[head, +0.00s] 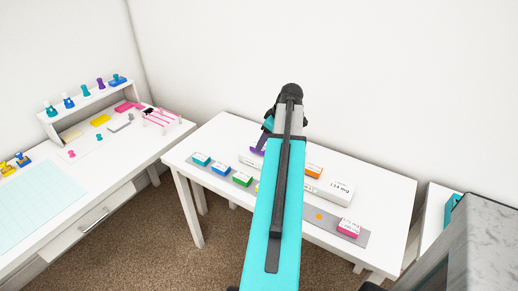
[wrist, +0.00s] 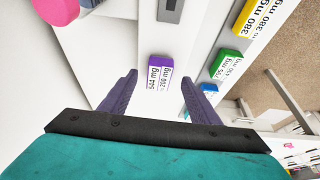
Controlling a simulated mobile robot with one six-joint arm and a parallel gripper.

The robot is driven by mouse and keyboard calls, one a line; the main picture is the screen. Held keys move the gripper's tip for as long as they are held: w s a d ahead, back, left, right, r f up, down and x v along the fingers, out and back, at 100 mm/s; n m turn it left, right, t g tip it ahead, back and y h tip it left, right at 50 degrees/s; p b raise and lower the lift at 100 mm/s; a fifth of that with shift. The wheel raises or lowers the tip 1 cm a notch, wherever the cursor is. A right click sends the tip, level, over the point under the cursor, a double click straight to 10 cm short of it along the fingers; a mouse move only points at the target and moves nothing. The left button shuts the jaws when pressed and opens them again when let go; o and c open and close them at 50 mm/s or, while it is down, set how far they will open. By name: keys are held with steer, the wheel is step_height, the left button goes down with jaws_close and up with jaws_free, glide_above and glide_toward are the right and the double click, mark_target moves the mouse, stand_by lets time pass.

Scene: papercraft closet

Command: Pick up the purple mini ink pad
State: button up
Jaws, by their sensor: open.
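The purple mini ink pad (wrist: 160,73) is a small box with a purple side and a white labelled face. In the wrist view it lies ahead on the white surface, between the lines of my two fingers. My gripper (wrist: 160,79) is open and empty, with one dark purple finger on each side of the pad's near end. I cannot tell how high the fingertips are above it. In the head view my gripper (head: 259,144) is over the back of the middle table, and my arm hides much of that area. I cannot make out the pad there.
On the middle table (head: 222,130), teal (head: 201,159), blue (head: 221,169) and green (head: 242,179) boxes stand in a row left of my arm. A wall stands behind.

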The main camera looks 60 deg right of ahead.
steer(key=shift+p+x, duration=0.3)
steer(key=shift+x, duration=1.2)
steer(key=c, duration=1.2)
steer(key=shift+o, duration=0.2)
steer(key=shift+r, duration=0.15)
steer(key=shift+d+r+b, duration=0.1)
steer(key=shift+r+b, duration=0.45)
steer(key=shift+r, duration=0.85)
steer(key=shift+s+r, duration=0.15)
steer(key=shift+r, duration=0.05)
steer(key=s+a+r+b, duration=0.1)
steer(key=s+a+b, duration=0.5)
steer(key=s+a, duration=0.4)
steer(key=shift+s+a+r, duration=0.15)
steer(key=shift+s+r, duration=0.05)
steer(key=shift+s, duration=0.8)
